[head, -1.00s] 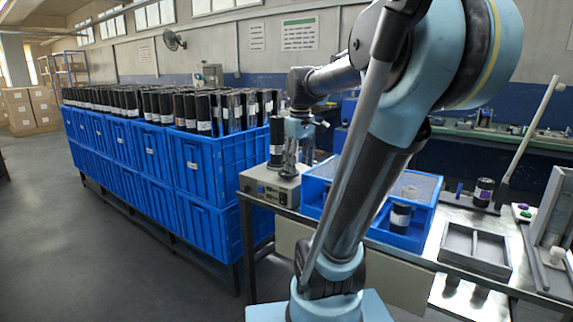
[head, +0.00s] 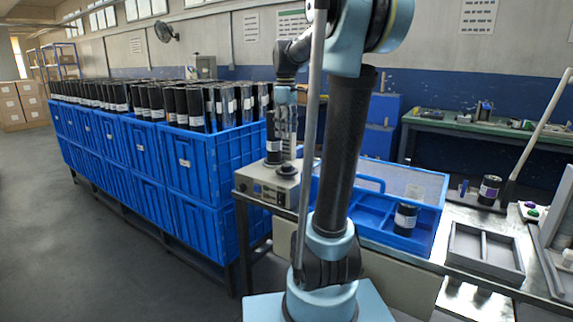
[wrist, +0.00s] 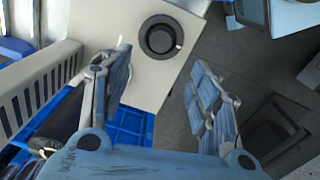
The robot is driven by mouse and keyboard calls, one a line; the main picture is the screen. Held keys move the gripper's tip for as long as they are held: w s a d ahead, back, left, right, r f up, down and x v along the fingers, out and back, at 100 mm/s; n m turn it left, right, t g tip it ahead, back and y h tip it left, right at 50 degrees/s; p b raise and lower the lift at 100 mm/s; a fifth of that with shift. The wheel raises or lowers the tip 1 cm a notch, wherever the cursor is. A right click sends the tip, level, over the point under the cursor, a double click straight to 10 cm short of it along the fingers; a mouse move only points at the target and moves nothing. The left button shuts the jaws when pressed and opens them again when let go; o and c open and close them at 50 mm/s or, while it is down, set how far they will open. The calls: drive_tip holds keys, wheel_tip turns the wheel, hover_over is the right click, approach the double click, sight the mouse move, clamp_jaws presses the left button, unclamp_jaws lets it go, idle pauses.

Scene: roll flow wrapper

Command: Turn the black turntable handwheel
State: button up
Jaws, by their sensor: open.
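The black handwheel (head: 287,170) sits on top of a beige machine box (head: 262,187) at the end of the bench. In the wrist view, the handwheel (wrist: 161,37) is round and dark, with a small pale mark on its rim, on the pale box top (wrist: 143,80). My gripper (wrist: 160,66) has its two fingers spread wide, with nothing between them. The handwheel appears just beyond the fingertips, apart from them.
Blue crates (head: 205,160) full of black rolls stand to the left. A blue tray (head: 432,215) with a labelled roll (head: 405,219) and a grey divided tray (head: 484,252) lie to the right.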

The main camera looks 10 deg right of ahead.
sight(287, 165)
wheel_tip(287, 165, down, 14)
drive_tip(key=shift+w+d+r, duration=0.1)
drive_tip(key=shift+r, duration=0.15)
idle(0.3)
drive_tip(key=c, duration=1.1)
